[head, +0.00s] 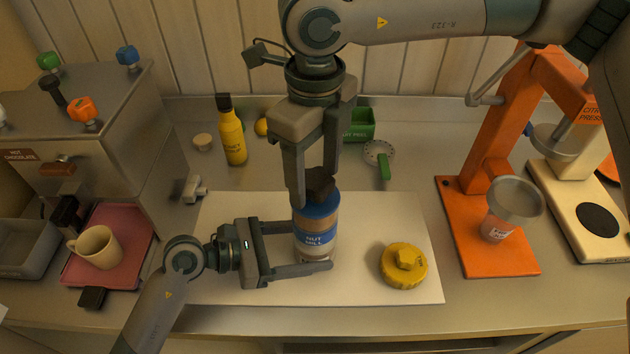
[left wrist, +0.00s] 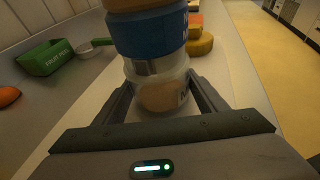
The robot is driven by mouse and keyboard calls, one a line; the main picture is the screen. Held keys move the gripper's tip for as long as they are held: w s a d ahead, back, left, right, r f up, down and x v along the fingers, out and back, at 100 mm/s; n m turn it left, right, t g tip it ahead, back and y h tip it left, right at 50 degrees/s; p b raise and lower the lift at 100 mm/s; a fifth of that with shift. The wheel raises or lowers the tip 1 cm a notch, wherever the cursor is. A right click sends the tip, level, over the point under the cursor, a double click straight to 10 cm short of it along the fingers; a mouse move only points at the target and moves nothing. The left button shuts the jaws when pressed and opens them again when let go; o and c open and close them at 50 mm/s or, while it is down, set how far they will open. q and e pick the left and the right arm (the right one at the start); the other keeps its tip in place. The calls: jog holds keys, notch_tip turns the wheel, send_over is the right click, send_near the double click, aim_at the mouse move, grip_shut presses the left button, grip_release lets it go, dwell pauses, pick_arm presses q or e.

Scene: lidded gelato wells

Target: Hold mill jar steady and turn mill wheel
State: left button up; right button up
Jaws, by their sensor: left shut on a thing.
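The nut mill (head: 316,226) stands upright on the white mat, with a clear jar below, a blue collar and a dark brown wheel (head: 320,183) on top. My left gripper (head: 310,246) comes in from the left and is shut on the mill jar. In the left wrist view the jar (left wrist: 160,92) sits between its fingers, below the blue collar. My right gripper (head: 315,182) points down from above, with its fingers on either side of the wheel. Whether they press on the wheel is not clear.
A yellow knobbed lid (head: 404,265) lies on the mat (head: 375,220) to the right. A yellow bottle (head: 232,138), a green box (head: 358,126) and a green-handled strainer (head: 381,158) stand behind. An orange press (head: 490,190) is at right; a mug (head: 96,247) on a pink tray (head: 128,222) is at left.

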dwell(0.3)
jog(key=shift+r, duration=3)
notch_tip(320, 180, up, 12)
jog(key=m, duration=0.8)
send_over(314, 178)
notch_tip(314, 178, down, 7)
jog(key=shift+s+d+f+m, duration=0.1)
jog(key=shift+f+m, duration=0.8)
jog(key=shift+m, duration=0.4)
